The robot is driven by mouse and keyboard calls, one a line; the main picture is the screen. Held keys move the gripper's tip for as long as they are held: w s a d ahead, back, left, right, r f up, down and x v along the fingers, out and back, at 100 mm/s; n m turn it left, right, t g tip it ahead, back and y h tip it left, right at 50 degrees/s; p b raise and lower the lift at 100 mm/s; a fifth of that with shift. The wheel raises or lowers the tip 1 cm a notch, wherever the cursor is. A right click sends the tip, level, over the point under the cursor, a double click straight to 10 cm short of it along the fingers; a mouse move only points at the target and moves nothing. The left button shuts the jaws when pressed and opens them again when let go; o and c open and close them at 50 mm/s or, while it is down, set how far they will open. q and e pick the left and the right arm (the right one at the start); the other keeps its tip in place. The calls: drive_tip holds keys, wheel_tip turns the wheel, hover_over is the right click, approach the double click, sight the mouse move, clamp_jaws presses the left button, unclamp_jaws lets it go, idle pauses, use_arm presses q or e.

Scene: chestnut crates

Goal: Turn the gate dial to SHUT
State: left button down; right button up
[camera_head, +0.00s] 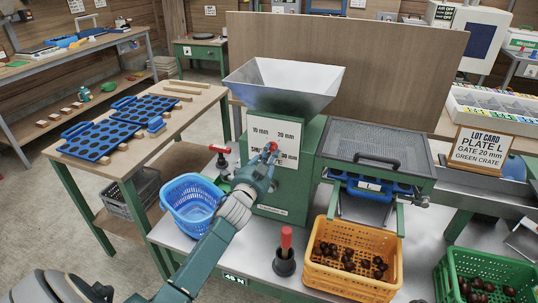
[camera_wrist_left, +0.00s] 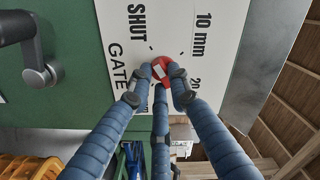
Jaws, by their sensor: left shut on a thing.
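The red gate dial (camera_head: 271,147) sits on the white gate panel (camera_head: 262,132) at the front of the green machine (camera_head: 287,195). The panel reads 10 mm, 20 mm, 30 mm and SHUT around the dial. My left gripper (camera_head: 266,157) is at the dial, its fingers shut around it. In the left wrist view the fingers close on the red dial (camera_wrist_left: 160,72), and SHUT and 10 mm are legible above it. A pale bar shows on the dial, but I cannot tell which label it points to. My right gripper is not in view.
A steel hopper (camera_head: 283,82) tops the machine. A blue basket (camera_head: 191,205), a red-handled tool (camera_head: 286,251), an orange crate (camera_head: 352,246) and a green crate (camera_head: 487,271) with chestnuts stand around it. A lot card (camera_head: 477,148) reads plate L, gate 20 mm, green crate.

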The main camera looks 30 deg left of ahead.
use_arm(q)
drive_tip(key=shift+f, duration=0.1)
drive_tip(key=c, duration=1.6)
unclamp_jaws()
drive_tip(key=v, duration=1.2)
